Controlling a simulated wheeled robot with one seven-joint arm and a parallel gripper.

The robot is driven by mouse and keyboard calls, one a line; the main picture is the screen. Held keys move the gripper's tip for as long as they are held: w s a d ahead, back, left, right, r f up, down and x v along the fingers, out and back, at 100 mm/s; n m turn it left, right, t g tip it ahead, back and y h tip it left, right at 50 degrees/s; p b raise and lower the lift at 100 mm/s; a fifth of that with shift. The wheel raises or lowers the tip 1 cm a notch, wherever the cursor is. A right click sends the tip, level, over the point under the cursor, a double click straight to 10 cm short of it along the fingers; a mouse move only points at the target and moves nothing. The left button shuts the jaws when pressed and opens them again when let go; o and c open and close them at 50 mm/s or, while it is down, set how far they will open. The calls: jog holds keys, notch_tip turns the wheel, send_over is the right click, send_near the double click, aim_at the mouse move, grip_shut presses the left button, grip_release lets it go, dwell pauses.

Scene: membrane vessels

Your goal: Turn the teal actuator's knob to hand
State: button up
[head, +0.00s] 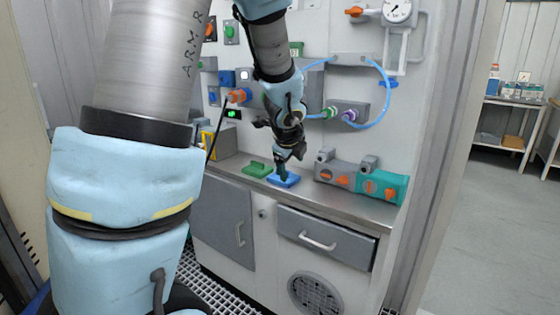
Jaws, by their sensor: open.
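The teal actuator (400,184) sits at the right end of the steel counter, beside a grey unit. Two orange parts show on its front: one at the left (369,187) and a smaller one at the right (389,194). Which one is the knob, and its exact setting, are too small to tell. My gripper (284,174) points down over a blue block (289,183), well to the left of the teal actuator. It is open. The fingertips are small and dark against the block, and I cannot tell whether they touch it.
The grey unit (334,170) with orange knobs stands between my gripper and the teal actuator. A green block (257,169) lies left of the blue one. A blue hose (384,90) loops from the wall panel above the counter. A drawer handle (317,242) juts out below.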

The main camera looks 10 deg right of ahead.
jog(key=shift+a+n, duration=0.7)
jog(key=shift+a, duration=0.35)
jog(key=s+a+f+n+g+y+p, duration=0.1)
jog(key=s+a+n+g, duration=0.4)
jog(key=s+a+n, duration=1.1)
jog(key=a+f+n+y, duration=0.1)
jog(key=a+n, duration=0.1)
jog(key=n, duration=0.6)
jog(key=shift+s+f+n+p, duration=0.3)
jog(key=shift+f+n+p, duration=0.05)
jog(key=shift+n, duration=0.05)
jog(key=shift+d, duration=0.1)
